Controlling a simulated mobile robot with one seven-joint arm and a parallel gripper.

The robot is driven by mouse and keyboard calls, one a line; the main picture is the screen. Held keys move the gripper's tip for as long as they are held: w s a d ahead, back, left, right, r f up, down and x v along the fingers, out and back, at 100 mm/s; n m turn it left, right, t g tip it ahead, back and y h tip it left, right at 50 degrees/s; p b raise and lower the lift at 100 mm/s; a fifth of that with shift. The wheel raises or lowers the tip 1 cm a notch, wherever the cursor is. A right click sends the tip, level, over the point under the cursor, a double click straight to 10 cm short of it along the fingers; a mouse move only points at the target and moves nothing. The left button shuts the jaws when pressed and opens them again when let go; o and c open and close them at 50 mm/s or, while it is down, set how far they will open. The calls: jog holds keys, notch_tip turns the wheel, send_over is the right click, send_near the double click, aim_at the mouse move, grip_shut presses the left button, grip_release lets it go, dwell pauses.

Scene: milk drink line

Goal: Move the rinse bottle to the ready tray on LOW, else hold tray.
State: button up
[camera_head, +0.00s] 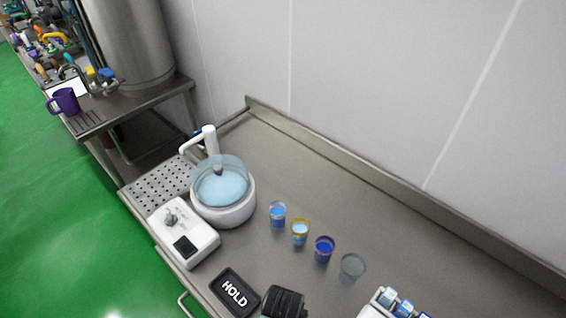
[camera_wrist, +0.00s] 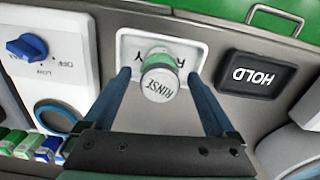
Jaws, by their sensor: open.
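The rinse bottle (camera_wrist: 160,80), a small round bottle with a green band and RINSE on its white top, stands on the white ready tray (camera_wrist: 126,46), whose lettering it partly hides. My gripper (camera_wrist: 159,77) is open, its blue fingers on either side of the bottle with visible gaps. The black hold tray (camera_wrist: 262,75) lies empty to the right; it also shows in the head view (camera_head: 235,291). A white control box (camera_wrist: 77,30) with a blue knob (camera_wrist: 27,47) and OFF and LOW marks is at the left of the wrist view; its setting is unclear.
Several small cups (camera_head: 300,232) stand in a row on the steel counter (camera_head: 400,235). A white-based pot (camera_head: 222,205) and a switch box (camera_head: 184,232) are to their left. A rack of small vials (camera_wrist: 30,146) is near the gripper.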

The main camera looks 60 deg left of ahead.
notch_tip(320, 180, up, 8)
jog(key=shift+f, duration=0.25)
jog(key=w+a+r+t+y, duration=0.25)
jog(key=w+r+t, duration=0.25)
jog(key=w+r, duration=0.85)
jog(key=w+d+r+m+t+y, duration=0.1)
jog(key=w+d+r+t, duration=0.25)
jog(key=w+r, duration=0.45)
jog(key=w+d+r+m+t, duration=0.15)
jog(key=w+r+t, duration=0.35)
jog(key=r, duration=0.7)
jog(key=s+d+r+t+h, duration=0.1)
jog(key=d+r+t, duration=0.35)
jog(key=r, duration=0.75)
jog(key=s+d+r+t, duration=0.1)
jog(key=d+r+t, duration=0.35)
jog(key=r, duration=0.65)
jog(key=s+d+r+t+h, duration=0.1)
jog(key=s+d+r+t, duration=0.1)
jog(key=s+r, duration=0.3)
jog(key=s+d+r+m+t+h, duration=0.1)
jog(key=s+d+r+t+h, duration=0.1)
jog(key=r, duration=0.6)
jog(key=s+d+t, duration=0.1)
jog(key=s+d, duration=0.1)
jog(key=s, duration=0.1)
jog(key=shift+d+r, duration=0.15)
jog(key=shift+d, duration=0.25)
